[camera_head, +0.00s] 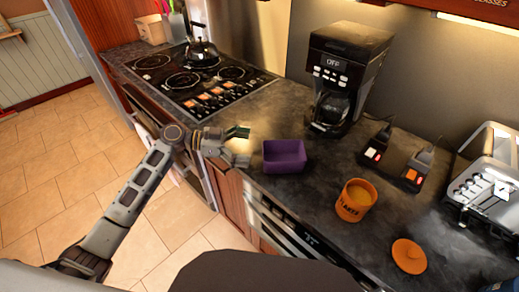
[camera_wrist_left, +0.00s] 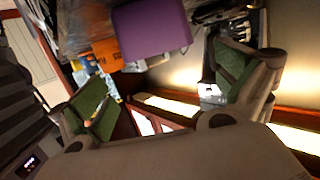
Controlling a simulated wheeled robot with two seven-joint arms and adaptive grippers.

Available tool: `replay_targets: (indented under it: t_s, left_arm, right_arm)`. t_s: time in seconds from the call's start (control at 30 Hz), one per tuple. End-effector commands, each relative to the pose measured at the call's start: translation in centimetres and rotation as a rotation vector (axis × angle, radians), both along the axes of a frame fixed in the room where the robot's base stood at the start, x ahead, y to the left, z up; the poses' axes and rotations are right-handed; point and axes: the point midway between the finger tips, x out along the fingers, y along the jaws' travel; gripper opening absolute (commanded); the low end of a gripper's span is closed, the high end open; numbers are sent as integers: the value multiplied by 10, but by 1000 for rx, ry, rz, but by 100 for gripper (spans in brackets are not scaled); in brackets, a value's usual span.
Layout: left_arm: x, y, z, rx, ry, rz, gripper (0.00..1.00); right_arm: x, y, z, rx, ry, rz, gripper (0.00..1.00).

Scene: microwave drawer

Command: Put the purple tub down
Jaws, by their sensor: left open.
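The purple tub (camera_head: 284,156) sits upright on the dark countertop near its front edge, in the middle of the head view. It also shows at the top of the left wrist view (camera_wrist_left: 150,28). My left gripper (camera_head: 243,146) is just left of the tub, over the counter edge, with its fingers apart and nothing between them. In the left wrist view its green-padded fingers (camera_wrist_left: 165,95) are spread wide, and the tub lies beyond them. A small gap seems to separate the fingers from the tub. My right gripper is not in view.
An orange canister (camera_head: 355,201) and its orange lid (camera_head: 409,256) are right of the tub. A coffee maker (camera_head: 345,75) stands behind it. A power strip (camera_head: 395,165) and toaster (camera_head: 487,178) are farther right. The stove (camera_head: 199,82) with a kettle (camera_head: 201,50) is back left.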

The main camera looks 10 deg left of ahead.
Motion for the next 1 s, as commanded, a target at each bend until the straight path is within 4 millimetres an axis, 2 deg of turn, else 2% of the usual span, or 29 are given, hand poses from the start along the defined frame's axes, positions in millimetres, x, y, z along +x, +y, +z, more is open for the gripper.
replay_targets:
  t_s: [0.1, 0.3, 0.67, 1.0]
  left_arm:
    - [-2, 14, 1, 0, 1, 1, 100]
    - [-4, 25, 4, 0, 1, -1, 100]
    - [-4, 27, 6, -1, 0, -1, 100]
    - [-4, 26, 6, 0, 0, -1, 100]
  right_arm:
    - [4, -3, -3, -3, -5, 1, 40]
    - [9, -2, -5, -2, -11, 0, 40]
    - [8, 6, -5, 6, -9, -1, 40]
    - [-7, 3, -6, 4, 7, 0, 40]
